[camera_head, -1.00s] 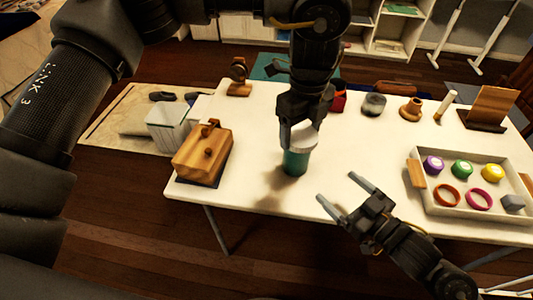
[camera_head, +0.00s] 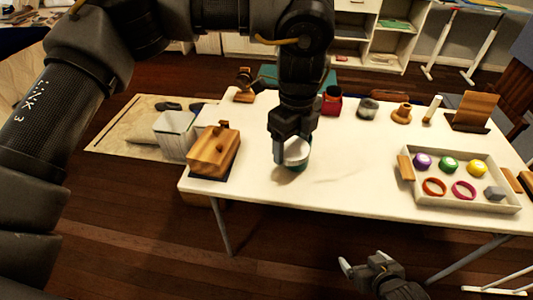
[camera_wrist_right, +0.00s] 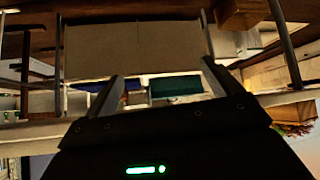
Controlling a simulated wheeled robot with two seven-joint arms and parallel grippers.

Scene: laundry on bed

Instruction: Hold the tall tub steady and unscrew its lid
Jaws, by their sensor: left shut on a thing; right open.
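The tall tub (camera_head: 299,168) stands on the white table with a pale grey-white lid (camera_head: 297,151) at its top; only a little of its green body shows below the lid. My left gripper (camera_head: 291,150) reaches down from above and is shut around the lid, its fingers at the lid's sides. I cannot tell whether the lid is loose. My right gripper (camera_head: 363,262) is open and empty, low in front of the table's front edge and apart from the tub. Its two spread fingers also show in the right wrist view (camera_wrist_right: 165,85), with nothing between them.
A wooden box (camera_head: 213,152) stands left of the tub. A tray (camera_head: 405,192) with coloured lids and rings lies to the right. The table's front middle is clear.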

